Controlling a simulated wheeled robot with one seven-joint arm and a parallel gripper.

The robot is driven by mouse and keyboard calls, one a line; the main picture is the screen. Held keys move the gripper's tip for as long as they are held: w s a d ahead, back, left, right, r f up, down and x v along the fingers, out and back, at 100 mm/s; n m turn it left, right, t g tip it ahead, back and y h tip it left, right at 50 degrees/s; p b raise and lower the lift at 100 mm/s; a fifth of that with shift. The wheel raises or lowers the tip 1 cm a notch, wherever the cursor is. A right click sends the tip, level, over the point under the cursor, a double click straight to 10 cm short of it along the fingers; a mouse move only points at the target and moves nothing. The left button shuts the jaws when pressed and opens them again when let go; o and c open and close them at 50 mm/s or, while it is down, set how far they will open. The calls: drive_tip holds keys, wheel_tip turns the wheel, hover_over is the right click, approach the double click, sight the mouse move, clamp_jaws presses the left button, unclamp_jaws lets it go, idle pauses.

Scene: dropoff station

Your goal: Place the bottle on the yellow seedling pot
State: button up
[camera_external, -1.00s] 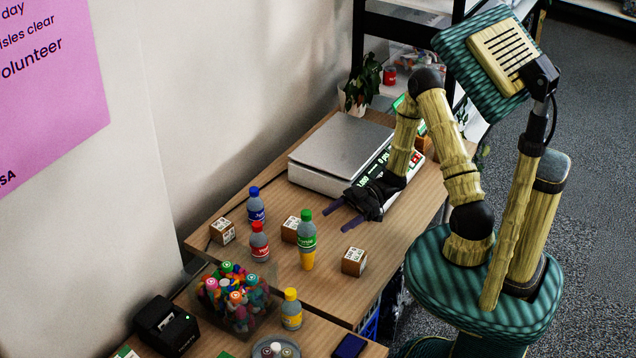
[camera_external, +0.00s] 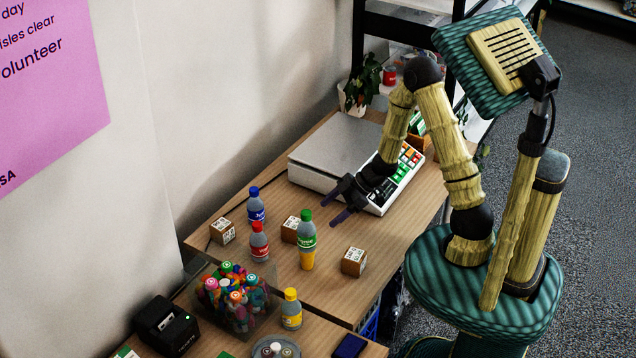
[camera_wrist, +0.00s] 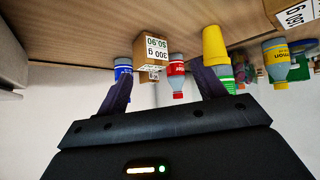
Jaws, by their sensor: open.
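The green-capped bottle (camera_external: 307,228) stands upright on the yellow seedling pot (camera_external: 307,261) on the table. The wrist view, which is upside down, shows the yellow pot (camera_wrist: 215,46) against the tabletop and the green-labelled bottle (camera_wrist: 226,72) at its other end, partly hidden by a finger. My gripper (camera_external: 328,200) is open and empty, to the upper right of the bottle in the external view, apart from it. In the wrist view, the fingers of my gripper (camera_wrist: 160,78) are spread, with nothing held between them.
Blue-capped (camera_external: 256,206), red-capped (camera_external: 259,242) and yellow-capped (camera_external: 291,312) bottles stand nearby. Small labelled boxes (camera_external: 354,262) sit around the pot. A scale (camera_external: 340,152) is behind my gripper. A clear bin (camera_external: 262,318) of colourful items is at the front left.

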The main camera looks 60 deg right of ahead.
drive_tip(key=s+d+r+m+g+h, duration=0.1)
drive_tip(key=s+d+r+m+h, duration=0.25)
drive_tip(key=r+m+h, duration=0.2)
drive_tip(key=s+a+r+m+g+h, duration=0.1)
drive_tip(key=s+a+r+m+g, duration=0.2)
drive_tip(key=s, duration=0.6)
drive_tip(key=shift+a+r+m, duration=0.2)
drive_tip(key=shift+r+m, duration=0.3)
drive_tip(key=shift+m, duration=0.35)
